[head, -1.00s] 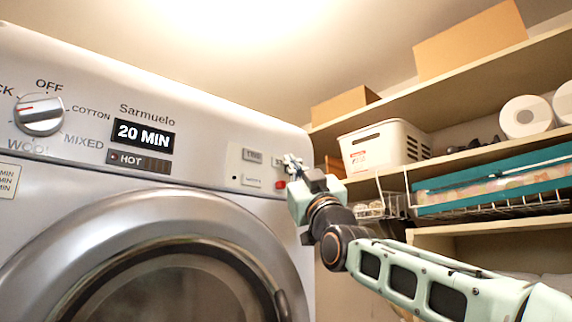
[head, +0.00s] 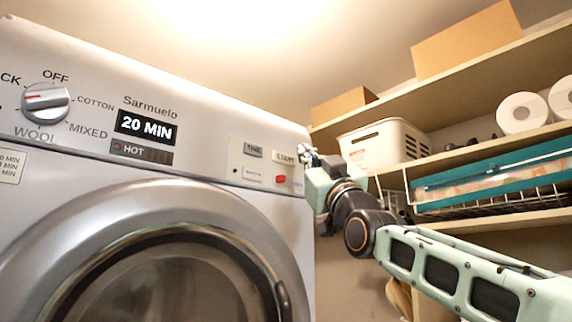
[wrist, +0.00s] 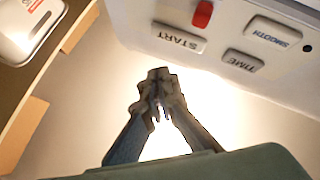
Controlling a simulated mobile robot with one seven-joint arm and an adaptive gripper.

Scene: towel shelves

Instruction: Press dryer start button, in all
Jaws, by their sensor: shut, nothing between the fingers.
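The dryer (head: 205,165) fills the left of the head view, with a round door below and a display reading 20 MIN. On its right panel are a TIME button (head: 253,151), a START button (head: 284,158) and a red light or button (head: 281,179). In the wrist view the START button (wrist: 180,39), TIME button (wrist: 243,61), SMOOTH button (wrist: 273,31) and the red piece (wrist: 203,14) show upside down. My gripper (wrist: 158,78) is shut and empty, its tips apart from the START button in the picture. In the head view my gripper (head: 308,152) is just right of the panel.
Shelves on the right hold a white basket (head: 385,144), cardboard boxes (head: 468,38), paper rolls (head: 522,113) and a teal-edged bin (head: 490,180). The dial (head: 46,103) is at the panel's left. The space in front of the dryer door is clear.

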